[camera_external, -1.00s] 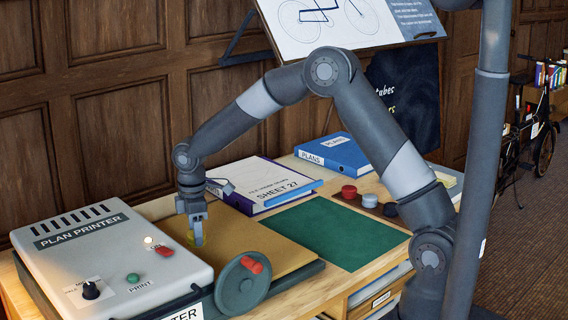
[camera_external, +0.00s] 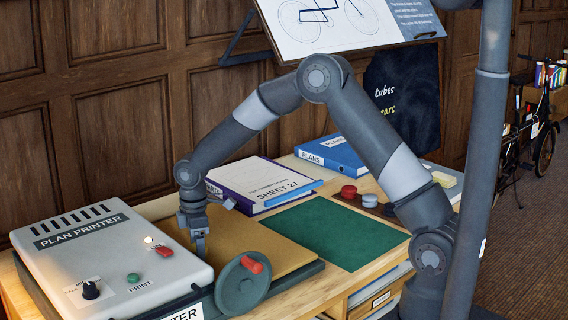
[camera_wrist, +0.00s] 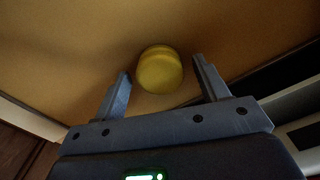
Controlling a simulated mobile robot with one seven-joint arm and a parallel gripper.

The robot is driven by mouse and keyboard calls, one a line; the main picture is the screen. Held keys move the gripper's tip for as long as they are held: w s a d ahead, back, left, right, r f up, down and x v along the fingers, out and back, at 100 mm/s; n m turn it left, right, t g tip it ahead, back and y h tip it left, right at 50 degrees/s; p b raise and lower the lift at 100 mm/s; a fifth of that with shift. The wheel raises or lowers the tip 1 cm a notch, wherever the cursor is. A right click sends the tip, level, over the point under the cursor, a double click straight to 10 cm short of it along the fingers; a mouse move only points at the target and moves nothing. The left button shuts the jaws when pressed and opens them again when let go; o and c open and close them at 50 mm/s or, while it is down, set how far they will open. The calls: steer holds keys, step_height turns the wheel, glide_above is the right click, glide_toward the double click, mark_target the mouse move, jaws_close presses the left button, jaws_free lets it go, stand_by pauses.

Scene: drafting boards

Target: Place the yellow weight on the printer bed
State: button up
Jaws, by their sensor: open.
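The yellow weight (camera_wrist: 160,70) is a short round piece standing on the tan printer bed (camera_external: 262,244). In the wrist view it is between and slightly beyond the tips of my gripper (camera_wrist: 161,67). The fingers are spread, with a gap visible on both sides of the weight. In the external view my gripper (camera_external: 200,250) is low over the bed beside the grey plan printer (camera_external: 115,250). The weight cannot be made out there, seemingly hidden by the gripper.
A crank wheel with a red handle (camera_external: 243,283) stands at the bed's front. A green mat (camera_external: 325,232) lies to the right. Behind are a white-and-purple Sheet 27 binder (camera_external: 262,183) and a blue Plans binder (camera_external: 331,153). Red and grey weights (camera_external: 349,192) sit at right.

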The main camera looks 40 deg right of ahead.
step_height(320, 180, up, 12)
steer(key=shift+r, duration=0.25)
stand_by(0.4)
steer(key=s+d+r+m+t, duration=0.3)
steer(key=s+d+r+m, duration=0.3)
steer(key=s+d+r, duration=0.8)
steer(key=s+d+m+t, duration=0.1)
steer(key=s+d+m, duration=0.2)
steer(key=s, duration=0.6)
steer(key=s+d+m+t, duration=0.1)
steer(key=s+d+m, duration=0.3)
steer(key=s, duration=0.6)
steer(key=shift+d+r+m+t, duration=0.25)
steer(key=shift+r+m+t, duration=0.05)
steer(key=shift+r, duration=0.1)
steer(key=shift+o, duration=0.3)
steer(key=shift+s, duration=0.1)
